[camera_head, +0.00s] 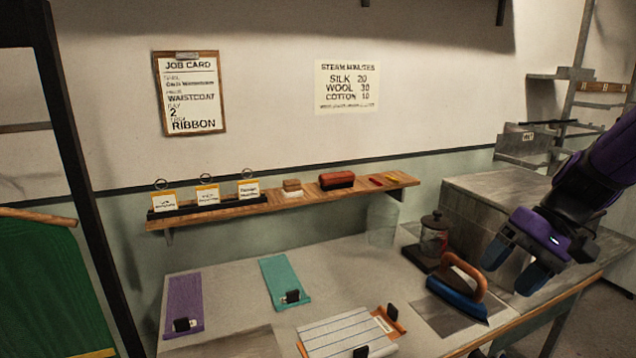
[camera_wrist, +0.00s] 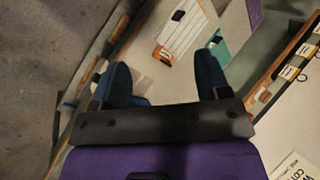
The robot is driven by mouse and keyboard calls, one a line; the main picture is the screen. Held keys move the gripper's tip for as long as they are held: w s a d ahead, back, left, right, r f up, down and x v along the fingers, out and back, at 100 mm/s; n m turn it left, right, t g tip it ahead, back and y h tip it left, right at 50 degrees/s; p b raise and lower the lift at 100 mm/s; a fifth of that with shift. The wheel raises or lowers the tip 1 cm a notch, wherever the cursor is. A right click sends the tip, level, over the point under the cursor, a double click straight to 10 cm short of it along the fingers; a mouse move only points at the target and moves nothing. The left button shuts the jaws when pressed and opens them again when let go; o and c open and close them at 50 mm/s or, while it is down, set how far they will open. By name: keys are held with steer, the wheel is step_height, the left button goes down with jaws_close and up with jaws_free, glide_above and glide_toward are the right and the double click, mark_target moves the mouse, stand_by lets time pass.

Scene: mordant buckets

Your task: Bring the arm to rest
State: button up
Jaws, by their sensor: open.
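My gripper (camera_head: 510,269) hangs at the right in the head view, with its dark blue fingers pointing down. It is open and nothing shows between its fingers. It is near the blue iron with the wooden handle (camera_head: 459,298), to the iron's right in the picture. In the wrist view, the two fingers of my gripper (camera_wrist: 165,85) stand wide apart, with the tabletop beyond them. My purple arm comes in from the right edge of the head view.
The table (camera_head: 345,262) holds a purple cloth (camera_head: 184,298), a teal cloth (camera_head: 282,277), a striped board (camera_head: 340,335) and a glass jar (camera_head: 433,243). A wooden shelf (camera_head: 290,197) runs along the wall. A metal box (camera_head: 480,215) stands behind the iron.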

steer(key=s+r+n+t+h, duration=0.1)
steer(key=s+r+t+h, duration=0.5)
steer(key=s+r, duration=0.5)
steer(key=shift+s+a+n+h, duration=0.15)
steer(key=shift+s+n+h, duration=0.25)
steer(key=shift+s, duration=0.3)
